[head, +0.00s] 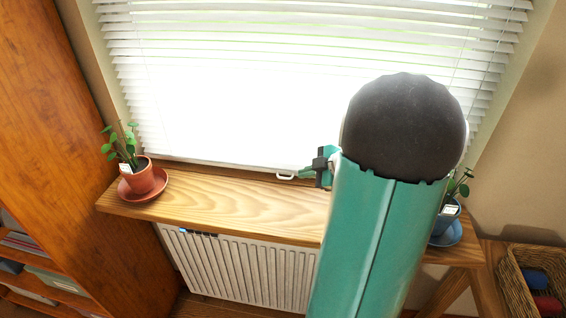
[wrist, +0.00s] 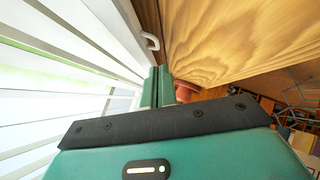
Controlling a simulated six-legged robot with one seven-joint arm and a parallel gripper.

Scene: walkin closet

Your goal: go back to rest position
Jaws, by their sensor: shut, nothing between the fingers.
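My gripper (wrist: 157,76) is in the wrist view, its two green fingers together with nothing between them. The fingers point along the gap between the window blinds and the wooden shelf. In the head view only a small part of my gripper (head: 323,166) shows beside my green arm, in front of the window's lower edge and above the shelf. My arm link with its dark rounded joint hides the rest of it.
A wooden shelf (head: 240,205) runs over a white radiator (head: 255,272), below white blinds (head: 250,100). A terracotta pot (head: 139,178) stands at its left end. A blue pot (head: 444,217) at the right is partly hidden by my arm. A wicker basket (head: 512,287) is lower right.

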